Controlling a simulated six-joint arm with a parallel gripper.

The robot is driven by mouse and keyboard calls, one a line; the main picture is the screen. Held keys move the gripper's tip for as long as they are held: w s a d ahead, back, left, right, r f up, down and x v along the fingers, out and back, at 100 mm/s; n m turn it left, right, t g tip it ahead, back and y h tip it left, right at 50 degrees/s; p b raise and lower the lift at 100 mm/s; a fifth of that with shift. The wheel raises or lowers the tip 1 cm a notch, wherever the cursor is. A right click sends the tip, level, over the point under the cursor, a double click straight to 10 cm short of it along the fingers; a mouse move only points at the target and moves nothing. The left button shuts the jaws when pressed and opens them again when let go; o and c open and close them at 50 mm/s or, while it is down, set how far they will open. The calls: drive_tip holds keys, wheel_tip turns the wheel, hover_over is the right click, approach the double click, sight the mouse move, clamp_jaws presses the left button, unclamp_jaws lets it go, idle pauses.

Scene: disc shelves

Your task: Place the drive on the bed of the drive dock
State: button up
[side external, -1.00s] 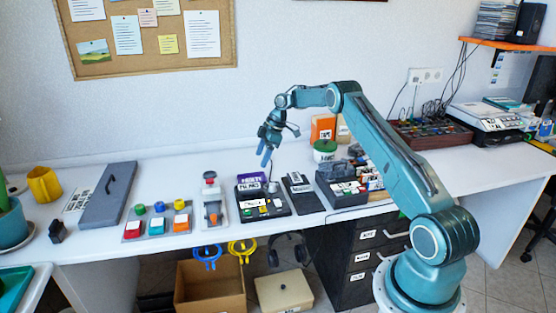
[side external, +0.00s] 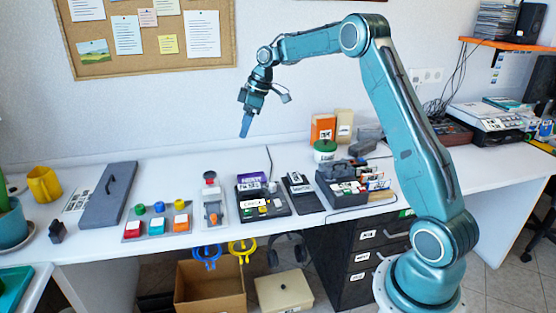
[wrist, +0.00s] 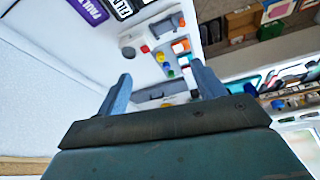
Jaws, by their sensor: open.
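A flat black unit (side external: 306,199) on the desk, right of the black console, looks like the drive dock. A small dark block with white labels (side external: 296,179) lies at its far end and may be the drive. I cannot tell how exactly it sits on the bed. My gripper (side external: 244,134) hangs in the air, fingers down, well above the desk and left of the dock. In the wrist view its two fingers (wrist: 160,72) are apart with nothing between them. Dock and block are not clearly seen in the wrist view.
The black console (side external: 275,212) has a purple-labelled cartridge (side external: 252,178) at its back and a cable behind. A grey carry box (side external: 340,187) stands right of the dock. A joystick unit (side external: 213,207) and coloured buttons (side external: 156,225) stand left. Free desk lies behind them.

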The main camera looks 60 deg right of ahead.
drive_tip(key=s+a+r+m+t+h, duration=0.1)
drive_tip(key=s+a+r+m, duration=0.2)
drive_tip(key=s+a+r, duration=1.05)
drive_tip(key=s+a+f+m, duration=0.1)
drive_tip(key=s+a+f, duration=0.1)
drive_tip(key=s, duration=0.9)
drive_tip(key=s+a+f+m+t+h, duration=0.1)
drive_tip(key=s+a+f+m, duration=0.1)
drive_tip(key=s, duration=1)
wheel_tip(320, 180, down, 2)
drive_tip(key=shift+a+f+m, duration=0.15)
drive_tip(key=shift+a+m, duration=0.15)
drive_tip(key=shift+a, duration=0.5)
